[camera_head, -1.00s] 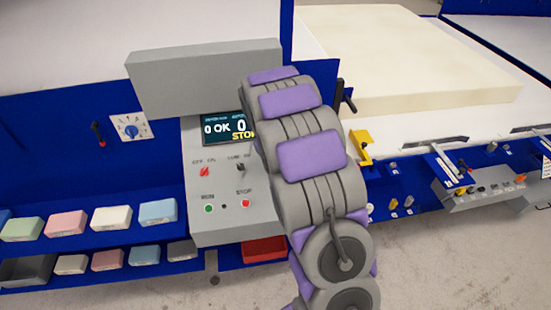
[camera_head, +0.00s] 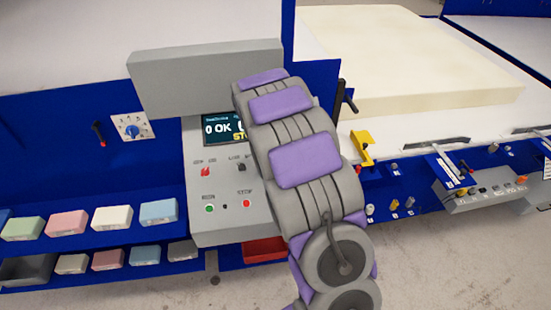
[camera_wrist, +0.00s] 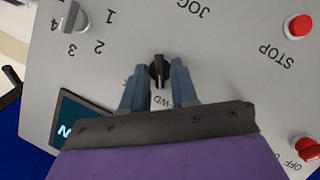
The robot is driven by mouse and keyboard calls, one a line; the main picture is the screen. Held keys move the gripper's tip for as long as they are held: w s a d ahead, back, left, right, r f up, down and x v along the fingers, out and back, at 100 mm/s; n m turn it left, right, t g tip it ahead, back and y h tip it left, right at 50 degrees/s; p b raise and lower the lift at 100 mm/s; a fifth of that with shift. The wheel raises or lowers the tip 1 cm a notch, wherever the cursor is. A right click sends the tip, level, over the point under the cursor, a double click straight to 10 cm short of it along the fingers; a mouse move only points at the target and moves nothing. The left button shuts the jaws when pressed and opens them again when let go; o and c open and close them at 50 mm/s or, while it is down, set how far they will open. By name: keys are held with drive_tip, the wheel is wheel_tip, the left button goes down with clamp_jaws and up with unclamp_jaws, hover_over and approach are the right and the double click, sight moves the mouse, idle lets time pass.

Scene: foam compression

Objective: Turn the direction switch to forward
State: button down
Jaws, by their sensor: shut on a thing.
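In the wrist view the direction switch (camera_wrist: 157,71) is a small black knob on a grey panel, its long grip about upright in the picture. My gripper (camera_wrist: 157,76) has its two blue-grey fingers on either side of the knob and is shut on it. An upside-down label (camera_wrist: 160,100), of which "WD" is readable, shows between the fingers; its first letter is hidden. In the head view my grey and purple arm covers the switch and my gripper.
In the wrist view a red STOP button (camera_wrist: 299,26), a red knob (camera_wrist: 305,148), a numbered grey dial (camera_wrist: 72,18) and a display (camera_wrist: 82,122) surround the switch. In the head view a foam block (camera_head: 400,60) lies at right and small coloured blocks (camera_head: 112,217) fill shelves at left.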

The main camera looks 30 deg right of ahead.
drive_tip(key=shift+f, duration=0.1)
idle(0.5)
drive_tip(key=c, duration=1.2)
unclamp_jaws()
drive_tip(key=shift+s, duration=0.1)
drive_tip(key=shift+a+r, duration=0.15)
drive_tip(key=shift+r, duration=0.4)
drive_tip(key=v, duration=1.6)
drive_tip(key=shift+r+b, duration=0.2)
drive_tip(key=shift+b, duration=0.1)
